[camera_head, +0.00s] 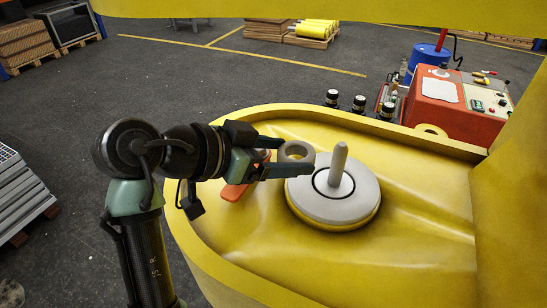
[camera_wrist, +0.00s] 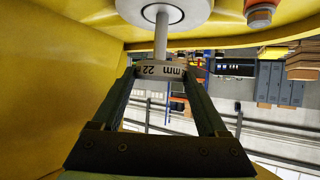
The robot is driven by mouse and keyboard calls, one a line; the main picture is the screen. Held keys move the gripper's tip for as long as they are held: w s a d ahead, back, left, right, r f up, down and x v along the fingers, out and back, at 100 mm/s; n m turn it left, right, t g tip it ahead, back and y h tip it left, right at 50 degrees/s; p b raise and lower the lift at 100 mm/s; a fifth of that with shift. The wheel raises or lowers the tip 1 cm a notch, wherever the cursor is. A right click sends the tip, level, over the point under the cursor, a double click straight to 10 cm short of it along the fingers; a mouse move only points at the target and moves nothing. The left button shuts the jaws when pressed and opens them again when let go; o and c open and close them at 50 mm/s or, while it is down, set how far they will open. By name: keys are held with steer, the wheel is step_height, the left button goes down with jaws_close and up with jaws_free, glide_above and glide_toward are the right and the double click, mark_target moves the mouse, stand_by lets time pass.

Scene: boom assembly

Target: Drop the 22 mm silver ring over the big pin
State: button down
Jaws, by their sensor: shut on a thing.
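In the wrist view the ring (camera_wrist: 160,71) sits between the fingertips and bears the marking "22 mm", seen upside down. The big pin (camera_head: 339,164) stands upright on a round grey disc (camera_head: 365,190) on the yellow boom. In the head view the ring is just left of the pin, near its tip height. In the wrist view the pin (camera_wrist: 161,38) runs from the disc to behind the ring; its tip is hidden there.
An orange part (camera_head: 234,191) lies on the boom behind my gripper, partly hidden. A yellow raised rim (camera_head: 330,113) runs around the boom. Several dark cylinders (camera_head: 359,103) and a red machine (camera_head: 443,101) stand beyond it. The boom surface right of the disc is clear.

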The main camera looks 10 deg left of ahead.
mark_target(338, 148)
steer(key=shift+w+d+r+b+x, duration=0.15)
steer(key=shift+r+b+x, duration=0.25)
steer(key=shift+x, duration=1.55)
steer(key=shift+w+d+r+b+x, duration=0.2)
steer(key=shift+b+x, duration=0.3)
steer(key=shift+x, duration=1.45)
steer(key=shift+w+r+b+x, duration=0.1)
steer(key=shift+r+b+x, duration=0.35)
steer(key=shift+x, duration=1.55)
jaws_free()
steer(key=shift+s, duration=0.1)
steer(key=shift+f, duration=0.15)
steer(key=b+v, duration=0.4)
steer(key=v, duration=0.9)
